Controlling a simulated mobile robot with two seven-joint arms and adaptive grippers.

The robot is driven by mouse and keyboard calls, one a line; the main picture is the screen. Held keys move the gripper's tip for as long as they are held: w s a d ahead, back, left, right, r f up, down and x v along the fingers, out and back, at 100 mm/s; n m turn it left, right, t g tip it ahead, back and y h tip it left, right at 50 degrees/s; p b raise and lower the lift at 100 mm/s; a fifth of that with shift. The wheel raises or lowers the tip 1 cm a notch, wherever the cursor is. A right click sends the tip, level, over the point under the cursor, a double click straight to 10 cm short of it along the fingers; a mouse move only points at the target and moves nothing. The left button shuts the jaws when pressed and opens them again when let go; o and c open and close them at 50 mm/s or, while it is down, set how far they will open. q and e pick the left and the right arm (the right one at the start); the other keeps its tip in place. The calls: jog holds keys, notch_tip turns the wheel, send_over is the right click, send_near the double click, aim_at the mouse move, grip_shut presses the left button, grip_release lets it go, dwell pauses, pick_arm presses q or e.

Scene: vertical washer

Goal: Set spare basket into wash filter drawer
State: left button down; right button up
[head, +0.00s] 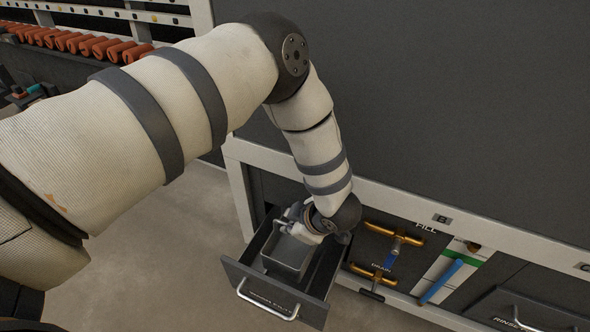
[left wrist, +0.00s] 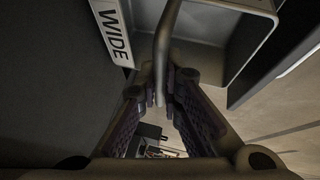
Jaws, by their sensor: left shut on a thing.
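The grey spare basket (head: 287,255) is a square open box with a bail handle (left wrist: 162,50). It is at the open filter drawer (head: 262,291) low on the machine, within the drawer's outline in the head view; I cannot tell whether it touches the drawer floor. My left gripper (head: 298,222) is above the basket at its machine side, partly hidden by the wrist. In the left wrist view my left gripper (left wrist: 161,88) is shut on the handle, with the basket (left wrist: 225,45) beyond it. A white "WIDE" label (left wrist: 113,32) shows on the basket there. My right gripper is out of view.
Brass fill and drain valve handles (head: 392,236) and a blue lever (head: 440,282) are close to the right of the drawer. A closed rinse drawer (head: 525,312) is further right. Floor (head: 170,265) left of the drawer is clear.

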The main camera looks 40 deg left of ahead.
aim_at(292, 248)
pick_arm(q)
jog(key=shift+f, duration=0.65)
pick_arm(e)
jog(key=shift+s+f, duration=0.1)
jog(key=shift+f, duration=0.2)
pick_arm(q)
jog(key=shift+d, duration=0.15)
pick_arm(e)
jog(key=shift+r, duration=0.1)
pick_arm(q)
jog(key=shift+f+b, duration=2.5)
jog(key=shift+f, duration=1.5)
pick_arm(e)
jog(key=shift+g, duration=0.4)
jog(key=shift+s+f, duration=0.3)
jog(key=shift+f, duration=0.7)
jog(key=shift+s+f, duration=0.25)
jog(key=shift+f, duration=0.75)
pick_arm(q)
jog(key=c, duration=1.7)
grip_release()
jog(key=v, duration=1.2)
